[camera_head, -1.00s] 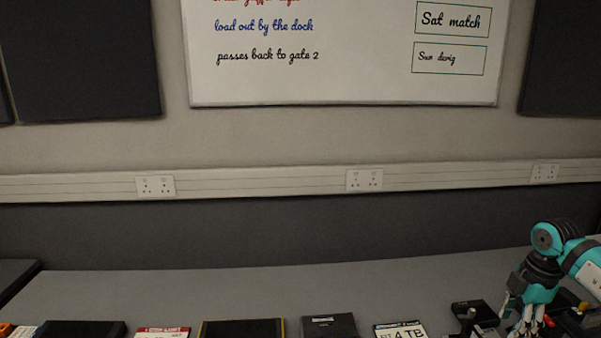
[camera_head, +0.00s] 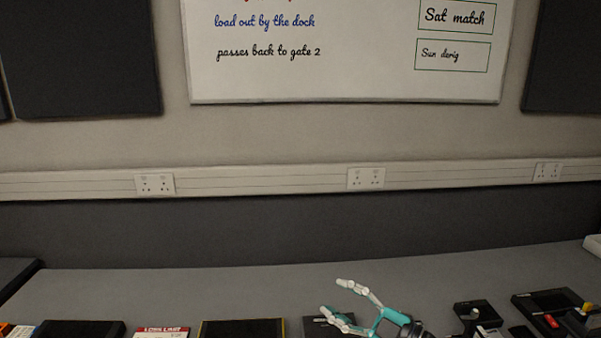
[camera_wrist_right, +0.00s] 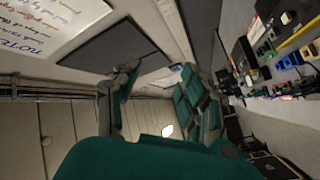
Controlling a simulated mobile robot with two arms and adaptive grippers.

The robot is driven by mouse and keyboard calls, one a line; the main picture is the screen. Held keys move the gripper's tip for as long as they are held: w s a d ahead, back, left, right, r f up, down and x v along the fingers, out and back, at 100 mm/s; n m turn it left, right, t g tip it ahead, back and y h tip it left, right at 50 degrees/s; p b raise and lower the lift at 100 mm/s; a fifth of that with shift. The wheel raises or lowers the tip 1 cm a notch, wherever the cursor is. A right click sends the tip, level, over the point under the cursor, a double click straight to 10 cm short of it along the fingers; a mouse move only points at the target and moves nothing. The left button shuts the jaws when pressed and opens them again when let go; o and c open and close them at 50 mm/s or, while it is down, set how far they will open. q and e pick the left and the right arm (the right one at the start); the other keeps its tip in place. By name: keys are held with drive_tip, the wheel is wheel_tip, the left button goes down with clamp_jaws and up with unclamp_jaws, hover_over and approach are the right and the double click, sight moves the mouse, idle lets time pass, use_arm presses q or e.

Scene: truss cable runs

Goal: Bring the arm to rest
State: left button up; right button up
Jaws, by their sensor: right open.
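My right gripper (camera_head: 336,298) is at the bottom of the head view, right of the middle. Its teal and pale fingers are spread apart, point left and hold nothing. It is in front of a dark flat box (camera_head: 318,327) on the grey worktop (camera_head: 160,290) and covers part of it; I cannot tell the exact gap between them. In the right wrist view its two fingers (camera_wrist_right: 160,100) stand apart with only the room between them. My left gripper does not show.
Along the worktop's front lie a red-and-white box (camera_head: 162,332), a yellow-edged dark case (camera_head: 242,329), a black device (camera_head: 478,318) and another dark unit with a red part (camera_head: 545,304). The worktop behind them is clear. A whiteboard (camera_head: 345,75) hangs on the wall.

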drive_tip(key=s+d+f+m+t+h, duration=0.2)
drive_tip(key=s+d+f+m+h, duration=0.8)
drive_tip(key=d+f+m+h, duration=0.55)
drive_tip(key=s+a+f+m+g, duration=0.1)
drive_tip(key=s+f+g, duration=0.35)
drive_tip(key=s, duration=0.65)
drive_tip(key=s+a+f+m+g, duration=0.25)
drive_tip(key=s+g, duration=0.35)
drive_tip(key=s, duration=0.5)
wheel_tip(320, 180, down, 29)
drive_tip(key=s+n+g, duration=0.1)
drive_tip(key=s, duration=0.1)
drive_tip(key=s+d+f, duration=0.1)
drive_tip(key=s+f, duration=0.6)
drive_tip(key=s, duration=0.1)
drive_tip(key=s+d+f+g, duration=0.1)
drive_tip(key=s+d+f, duration=0.1)
drive_tip(key=s+f, duration=0.5)
drive_tip(key=shift+s+d+f+b, duration=0.3)
drive_tip(key=shift+s+b, duration=0.05)
drive_tip(key=shift+b, duration=0.05)
